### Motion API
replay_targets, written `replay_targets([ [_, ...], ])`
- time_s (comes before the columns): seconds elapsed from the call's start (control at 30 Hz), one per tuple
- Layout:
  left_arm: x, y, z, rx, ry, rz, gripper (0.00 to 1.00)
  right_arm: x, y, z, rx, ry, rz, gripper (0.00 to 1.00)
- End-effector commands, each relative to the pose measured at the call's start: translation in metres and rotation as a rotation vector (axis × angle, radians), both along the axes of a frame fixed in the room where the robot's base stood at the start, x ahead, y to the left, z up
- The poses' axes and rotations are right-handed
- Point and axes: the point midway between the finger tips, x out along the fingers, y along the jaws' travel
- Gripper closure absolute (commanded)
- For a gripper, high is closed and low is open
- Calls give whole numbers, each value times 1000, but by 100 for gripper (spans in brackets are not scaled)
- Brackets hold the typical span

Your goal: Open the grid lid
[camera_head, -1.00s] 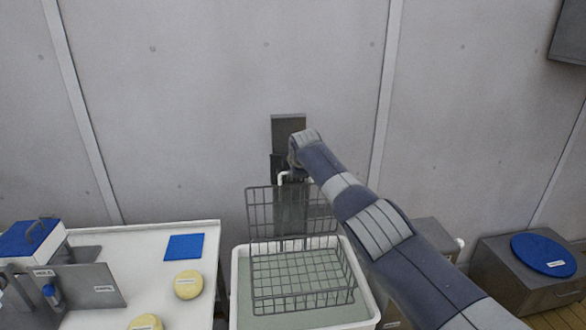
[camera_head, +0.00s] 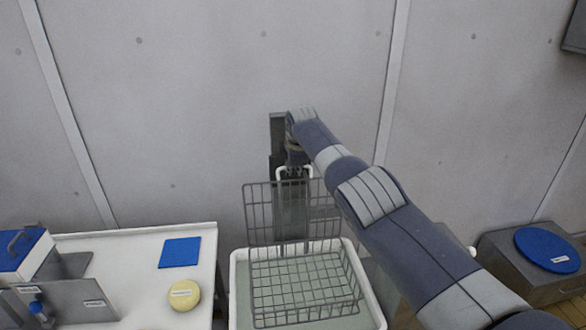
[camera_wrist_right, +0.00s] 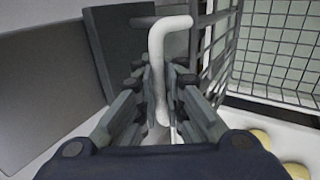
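The grid lid (camera_head: 262,213) is a dark wire grid standing upright at the back of a wire basket (camera_head: 305,290). A white bent handle (camera_head: 309,172) shows at its top. My right gripper (camera_head: 296,158) is at this handle, partly hidden by its own wrist. In the right wrist view, the fingers (camera_wrist_right: 160,100) lie close on both sides of the white handle (camera_wrist_right: 156,45) and appear shut on it. The wire grid also shows at the right of that view (camera_wrist_right: 275,50). My left gripper is not in view.
The basket sits in a white tub (camera_head: 238,300). A grey post (camera_head: 278,135) stands behind the lid by the wall. At left, a white table (camera_head: 130,240) carries a blue pad (camera_head: 180,252) and a yellow cheese (camera_head: 184,295). A metal box with a blue disc (camera_head: 547,250) stands at right.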

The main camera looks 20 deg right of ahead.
Motion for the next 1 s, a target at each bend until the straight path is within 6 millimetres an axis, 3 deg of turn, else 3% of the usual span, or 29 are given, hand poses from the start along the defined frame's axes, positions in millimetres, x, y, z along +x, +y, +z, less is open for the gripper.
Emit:
replay_targets([
  [0.03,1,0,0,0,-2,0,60,2,-1,4,-7,-8,3,86],
  [0.1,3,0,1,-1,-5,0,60,1,-1,4,-6,-7,2,71],
  [0.6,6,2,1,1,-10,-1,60,-1,0,3,-1,-2,1,71],
  [1.0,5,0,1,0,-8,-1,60,-14,3,28,-3,-7,0,71],
])
